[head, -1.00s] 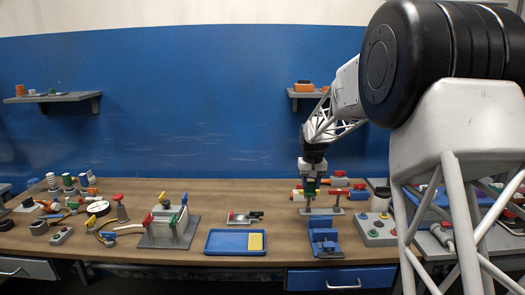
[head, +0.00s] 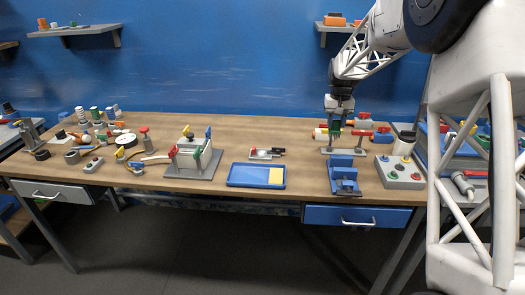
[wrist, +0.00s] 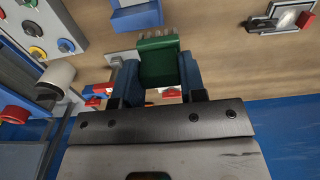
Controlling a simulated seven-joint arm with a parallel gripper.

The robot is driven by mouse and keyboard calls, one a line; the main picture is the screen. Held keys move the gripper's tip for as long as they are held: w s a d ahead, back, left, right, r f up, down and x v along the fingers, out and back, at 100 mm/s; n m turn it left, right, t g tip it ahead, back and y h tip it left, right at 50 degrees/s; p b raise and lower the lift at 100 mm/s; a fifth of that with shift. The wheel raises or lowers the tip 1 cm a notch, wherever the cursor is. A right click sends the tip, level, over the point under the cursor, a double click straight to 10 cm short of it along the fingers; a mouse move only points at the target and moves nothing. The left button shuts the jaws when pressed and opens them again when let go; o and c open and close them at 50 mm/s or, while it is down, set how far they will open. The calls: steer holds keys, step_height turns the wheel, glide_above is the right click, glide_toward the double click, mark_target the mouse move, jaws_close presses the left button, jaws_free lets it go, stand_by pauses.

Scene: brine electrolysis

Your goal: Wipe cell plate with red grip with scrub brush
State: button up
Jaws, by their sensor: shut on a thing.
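My gripper (head: 336,128) is shut on a green block with a toothed edge, apparently the scrub brush (wrist: 158,62). In the head view it is at a low grey stand at the right of the bench; whether the brush touches the stand is unclear. In the wrist view the brush sits between my two blue fingers. The cell plate with the red grip (head: 172,151) stands at the left front of a grey rack (head: 180,173), left of centre. Plates with yellow (head: 187,130), blue (head: 208,132) and green (head: 197,152) grips stand there too.
A blue tray (head: 245,175) with a yellow pad (head: 276,176) lies between the rack and a blue fixture (head: 343,178). A small metal tool (head: 262,154) lies behind the tray. A button box (head: 398,173) stands at the right. The bench behind the rack is mostly clear.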

steer(key=shift+w+a, duration=0.1)
steer(key=w+a+f, duration=0.2)
steer(key=w+a, duration=0.1)
steer(key=a, duration=0.6)
steer(key=w+a+f, duration=0.2)
steer(key=w+a, duration=0.2)
steer(key=a, duration=0.5)
steer(key=w+a+f, duration=0.3)
steer(key=w+a, duration=0.1)
steer(key=a, duration=0.5)
steer(key=shift+a, duration=0.35)
steer(key=shift+w, duration=0.1)
